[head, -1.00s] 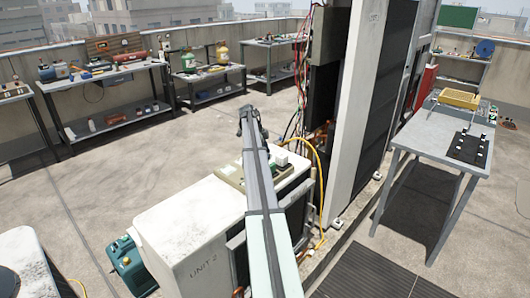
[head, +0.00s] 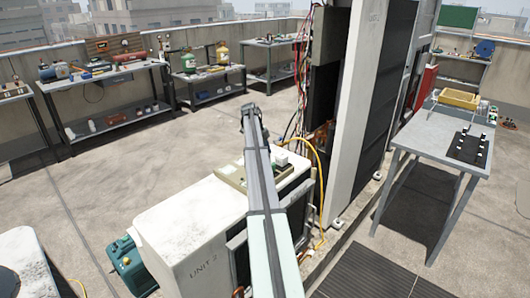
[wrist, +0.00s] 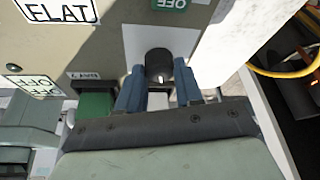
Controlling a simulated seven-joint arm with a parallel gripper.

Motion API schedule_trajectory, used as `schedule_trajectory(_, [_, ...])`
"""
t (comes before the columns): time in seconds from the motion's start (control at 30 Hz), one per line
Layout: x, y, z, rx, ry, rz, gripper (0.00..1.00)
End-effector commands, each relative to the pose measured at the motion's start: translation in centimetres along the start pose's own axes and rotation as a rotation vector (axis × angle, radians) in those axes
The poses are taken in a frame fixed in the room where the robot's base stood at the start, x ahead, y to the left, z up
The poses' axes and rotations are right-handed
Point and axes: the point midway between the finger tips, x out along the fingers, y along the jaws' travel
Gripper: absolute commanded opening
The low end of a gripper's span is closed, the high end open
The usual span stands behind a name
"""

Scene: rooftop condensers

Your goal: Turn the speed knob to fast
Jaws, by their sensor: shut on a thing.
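The wrist view shows a dark round knob (wrist: 158,62) with a small pale mark on a white plate (wrist: 190,42) of a beige panel (wrist: 95,50). I cannot read which setting the mark points to. My gripper (wrist: 160,76) has its two blue fingers on either side of the knob, shut on it. In the head view the panel (head: 231,175) lies on top of the white UNIT 2 condenser (head: 180,225). There my arm hides the knob and the gripper.
A green block (wrist: 95,106) sits left of the fingers. A yellow hose (head: 322,170) and a tall cabinet (head: 352,110) stand right of the condenser. A grey table (head: 435,140) is farther right.

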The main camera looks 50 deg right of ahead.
Motion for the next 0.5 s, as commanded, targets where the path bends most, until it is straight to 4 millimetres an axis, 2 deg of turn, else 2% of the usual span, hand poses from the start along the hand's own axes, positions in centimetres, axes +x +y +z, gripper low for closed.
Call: schedule_trajectory(0.5, [0.07,-0.4,-0.15,0.442,0.002,0.185,0.05])
